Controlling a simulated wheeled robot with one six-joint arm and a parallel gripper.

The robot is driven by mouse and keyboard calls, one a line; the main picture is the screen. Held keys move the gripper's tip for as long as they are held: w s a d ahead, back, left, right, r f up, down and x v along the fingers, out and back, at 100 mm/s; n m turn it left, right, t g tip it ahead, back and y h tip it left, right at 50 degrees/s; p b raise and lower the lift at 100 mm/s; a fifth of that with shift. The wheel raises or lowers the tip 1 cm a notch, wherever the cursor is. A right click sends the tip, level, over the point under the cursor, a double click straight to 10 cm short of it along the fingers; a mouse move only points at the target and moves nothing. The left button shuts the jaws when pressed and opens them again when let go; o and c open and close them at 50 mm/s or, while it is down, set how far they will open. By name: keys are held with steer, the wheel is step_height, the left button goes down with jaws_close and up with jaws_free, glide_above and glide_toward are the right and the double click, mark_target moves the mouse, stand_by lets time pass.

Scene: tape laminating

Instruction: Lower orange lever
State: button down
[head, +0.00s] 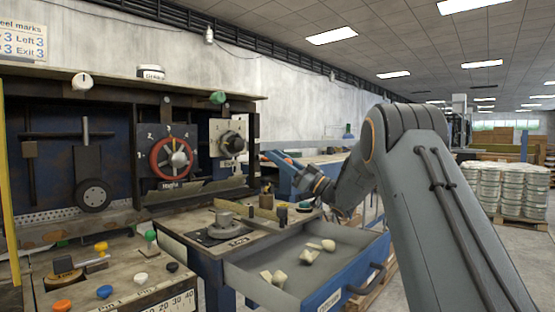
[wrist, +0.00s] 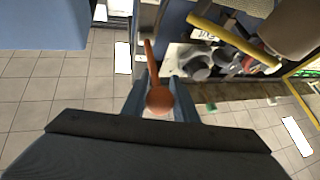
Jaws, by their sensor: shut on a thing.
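The orange lever (wrist: 159,99) shows in the wrist view as a thin rod ending in a round ball knob. The knob sits between the two blue-grey fingers of my gripper (wrist: 159,86), which is shut on it. The rod runs from the knob toward the top of the picture, tilted slightly left, to the machine's edge. In the head view my arm reaches forward to the far side of the machine, with my gripper (head: 302,181) small there. I cannot make out the lever in the head view.
A blue open drawer (head: 335,285) with several pale pieces stands below my arm. A panel with a red dial (head: 170,158) and a black knob (head: 233,142) is at left. Coloured knobs line the front-left console (head: 120,275).

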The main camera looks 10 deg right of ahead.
steer(key=shift+s, duration=0.1)
steer(key=c, duration=1.4)
jaws_free()
steer(key=shift+s+d, duration=0.1)
steer(key=shift+c, duration=0.2)
steer(key=b+v, duration=0.1)
steer(key=v, duration=0.6)
steer(key=shift+s+d+b, duration=0.2)
steer(key=shift+d+b, duration=0.1)
steer(key=shift+f, duration=0.15)
